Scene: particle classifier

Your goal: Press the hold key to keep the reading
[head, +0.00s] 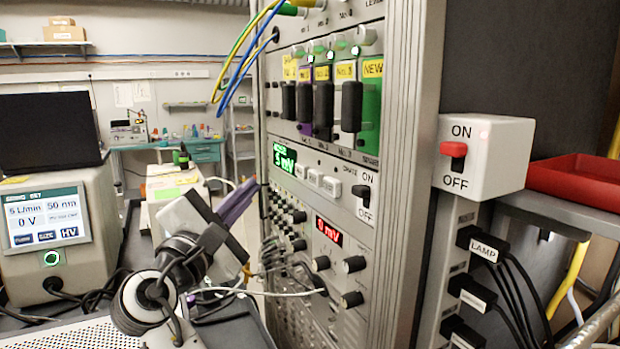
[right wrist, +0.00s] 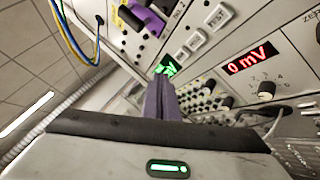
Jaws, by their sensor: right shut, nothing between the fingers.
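The rack's meter panel shows a green display (head: 284,158) that seems to read 5 mV. A row of three small pale keys stands to its right: a left key (head: 300,169), a middle key (head: 314,177) and a right key (head: 331,186). In the right wrist view the right key (right wrist: 218,17) and middle key (right wrist: 196,40) show. Their lettering is too small to tell which is hold. My right gripper (head: 256,184) is shut and empty, its purple fingers pointing at the panel, left of and below the display. In the wrist view its fingertips (right wrist: 158,78) partly cover the display (right wrist: 168,66). My left gripper is not in view.
A red 0 mV display (head: 329,231), knobs and cables sit below the keys. An on/off rocker (head: 363,202) is right of them. Colored cables (head: 238,55) hang at the rack's upper left. A switch box (head: 483,155) and red tray (head: 575,182) stand right.

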